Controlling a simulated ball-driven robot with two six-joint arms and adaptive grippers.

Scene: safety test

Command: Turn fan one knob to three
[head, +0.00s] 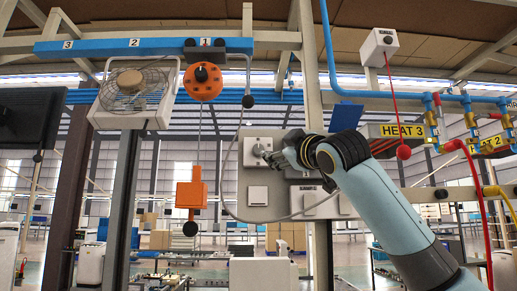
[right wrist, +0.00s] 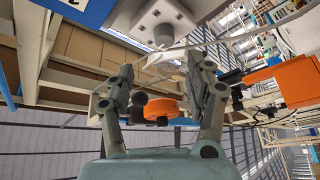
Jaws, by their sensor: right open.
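A pale square switch box with a round grey knob (head: 258,150) is on the grey wall panel (head: 232,205) in the head view. No fan label is readable on it, and the knob's setting cannot be read. My right gripper (head: 274,159) is at the knob's right side; contact cannot be told. In the right wrist view, my right gripper (right wrist: 161,68) has its fingers spread with nothing held. A white box with a grey knob (right wrist: 165,35) shows beyond the fingertips there. A caged fan (head: 132,88) hangs at the left. My left gripper is not in view.
An orange round box (head: 203,82) hangs above an orange block (head: 191,194), left of the panel. A grey cable loops around the panel. A red cord with a ball (head: 404,152) hangs from a white box at the right, near coloured pipes.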

